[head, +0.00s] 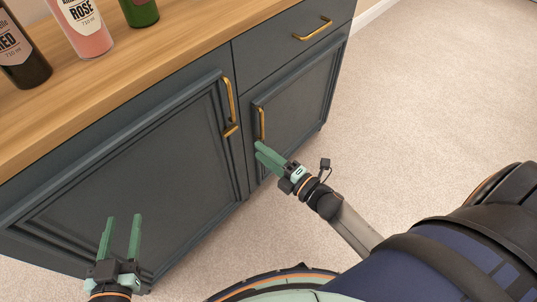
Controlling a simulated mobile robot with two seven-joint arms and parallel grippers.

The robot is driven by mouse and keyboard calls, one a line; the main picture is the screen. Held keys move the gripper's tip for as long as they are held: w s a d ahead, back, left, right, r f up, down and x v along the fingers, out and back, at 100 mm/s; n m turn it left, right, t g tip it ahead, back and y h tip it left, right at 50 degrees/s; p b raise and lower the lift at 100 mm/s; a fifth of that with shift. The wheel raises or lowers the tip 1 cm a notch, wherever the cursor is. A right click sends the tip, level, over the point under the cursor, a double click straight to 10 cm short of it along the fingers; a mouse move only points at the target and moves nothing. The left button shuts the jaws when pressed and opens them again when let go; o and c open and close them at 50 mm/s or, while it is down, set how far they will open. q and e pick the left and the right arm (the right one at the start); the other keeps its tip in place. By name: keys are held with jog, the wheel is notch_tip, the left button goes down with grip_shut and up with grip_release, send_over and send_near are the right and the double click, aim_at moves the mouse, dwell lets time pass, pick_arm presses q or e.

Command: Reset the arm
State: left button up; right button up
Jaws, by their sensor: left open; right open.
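My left gripper (121,232) is in front of the lower left cabinet door, with its two green fingers parallel and apart. Nothing is between them. My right gripper (261,150) is near the cabinet's right door (292,100), just below that door's gold handle (262,123). Its green fingers appear close together from this angle and hold nothing visible. I cannot tell if the fingertips touch the door. My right arm comes in from the lower right.
A dark grey cabinet (130,165) with a wooden top (120,75) fills the left. Bottles stand on it: a dark one (22,55), a pink rosé (85,30) and a green one (140,12). The doors and drawer look shut. Carpet (430,100) at right is clear.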

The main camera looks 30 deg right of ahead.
pick_arm(q)
jog(key=shift+s+f, duration=0.15)
jog(key=shift+f, duration=0.4)
pick_arm(e)
jog(key=shift+v, duration=0.8)
jog(key=s+a+r+m+g+h, duration=0.2)
jog(key=s+a+r+m, duration=0.45)
jog(key=m, duration=1.15)
pick_arm(q)
jog(key=s+a+r+n+g+y+p, duration=0.1)
jog(key=s+g+p, duration=0.4)
jog(key=p, duration=1.6)
jog(key=shift+s+a+r+n+g+y+p, duration=0.35)
jog(key=shift+s+a+r+n, duration=0.2)
jog(key=shift+s+r, duration=0.95)
pick_arm(e)
jog(key=s+d+r+m+g+h, duration=0.1)
jog(key=s+d+r+g, duration=0.2)
jog(key=s, duration=0.5)
jog(key=shift+r+m+g+h, duration=0.4)
jog(key=shift+r+g, duration=0.05)
jog(key=shift+g, duration=0.85)
pick_arm(q)
jog(key=shift+f, duration=0.1)
